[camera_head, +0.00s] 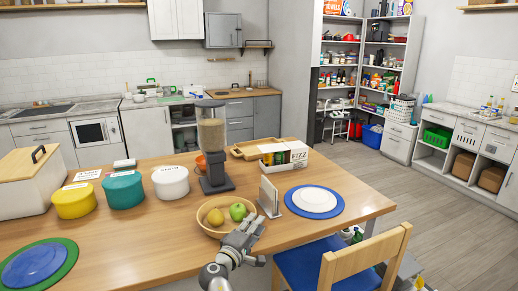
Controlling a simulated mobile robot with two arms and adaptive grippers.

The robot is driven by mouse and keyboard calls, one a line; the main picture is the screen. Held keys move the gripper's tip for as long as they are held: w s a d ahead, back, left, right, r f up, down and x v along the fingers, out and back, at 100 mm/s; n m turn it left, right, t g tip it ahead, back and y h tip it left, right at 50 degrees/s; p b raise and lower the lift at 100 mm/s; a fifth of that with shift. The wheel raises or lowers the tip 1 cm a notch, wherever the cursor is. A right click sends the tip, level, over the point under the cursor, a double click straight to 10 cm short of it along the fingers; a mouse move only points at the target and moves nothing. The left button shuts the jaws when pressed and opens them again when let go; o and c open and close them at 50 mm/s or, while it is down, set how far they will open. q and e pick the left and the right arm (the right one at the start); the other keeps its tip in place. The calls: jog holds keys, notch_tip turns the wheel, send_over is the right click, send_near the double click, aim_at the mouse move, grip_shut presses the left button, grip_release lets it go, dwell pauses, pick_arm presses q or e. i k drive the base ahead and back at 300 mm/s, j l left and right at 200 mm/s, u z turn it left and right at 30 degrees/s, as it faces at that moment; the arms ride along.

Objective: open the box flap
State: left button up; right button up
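A white box marked FIZZ (285,151) stands on the wooden table behind the fruit bowl, with coloured items showing at its left side. A larger pale box with a wooden lid and a black handle (25,182) stands at the table's left end; its lid looks shut. I cannot tell which box has the flap. My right gripper (249,228) is at the table's front edge, just in front of the fruit bowl and well short of both boxes. Its fingers are too small to tell whether they are open. My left gripper is not in view.
A fruit bowl (207,225), a napkin holder (269,196), a dispenser (211,145) and round canisters (122,190) stand on the table (150,245). Plates lie at left (35,264) and right (313,200). A chair (365,262) is at the right front. Open floor lies beyond.

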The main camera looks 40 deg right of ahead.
aim_at(277, 147)
jog(key=i+l, duration=1.3)
jog(key=l, duration=0.15)
